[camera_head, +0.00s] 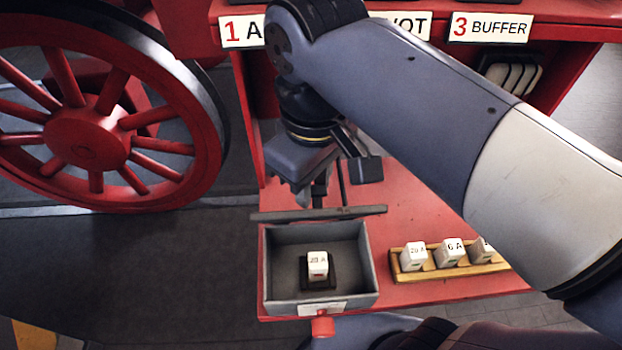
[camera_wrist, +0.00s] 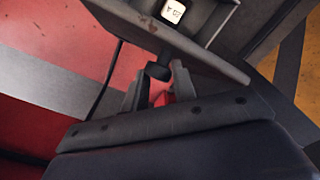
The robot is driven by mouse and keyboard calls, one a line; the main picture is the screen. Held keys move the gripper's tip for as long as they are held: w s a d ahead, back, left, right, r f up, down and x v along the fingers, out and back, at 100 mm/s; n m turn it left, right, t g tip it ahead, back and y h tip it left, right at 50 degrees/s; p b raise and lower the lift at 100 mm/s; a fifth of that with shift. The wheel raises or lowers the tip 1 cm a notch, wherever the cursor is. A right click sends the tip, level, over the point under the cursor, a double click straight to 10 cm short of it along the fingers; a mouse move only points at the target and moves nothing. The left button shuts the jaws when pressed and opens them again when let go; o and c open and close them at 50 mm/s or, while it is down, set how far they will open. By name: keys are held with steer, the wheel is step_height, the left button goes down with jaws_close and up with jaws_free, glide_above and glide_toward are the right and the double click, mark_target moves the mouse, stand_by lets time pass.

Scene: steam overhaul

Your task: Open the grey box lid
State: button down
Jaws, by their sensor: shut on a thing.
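The grey box (camera_head: 369,265) sits on the red shelf with its top uncovered. Its grey lid (camera_head: 270,216) is raised along the far edge and shows nearly edge-on. In the wrist view the lid (camera_wrist: 215,62) has a dark knob (camera_wrist: 158,71) on a short stem. My gripper (camera_head: 318,196) is behind the lid. In the wrist view its fingers (camera_wrist: 159,85) are shut on the knob. A white block (camera_head: 318,263) marked 20 A sits in a dark holder inside the box.
A wooden rack (camera_head: 412,276) with white blocks stands right of the box; my arm partly covers it. A red spoked wheel (camera_head: 90,140) stands at the left. Signs, including 3 BUFFER (camera_head: 489,28), line the red frame above.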

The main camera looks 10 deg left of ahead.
steer(key=c, duration=1.1)
jaws_free()
steer(key=shift+w+d+f, duration=0.15)
steer(key=shift+d+f, duration=0.2)
steer(key=shift+f, duration=0.1)
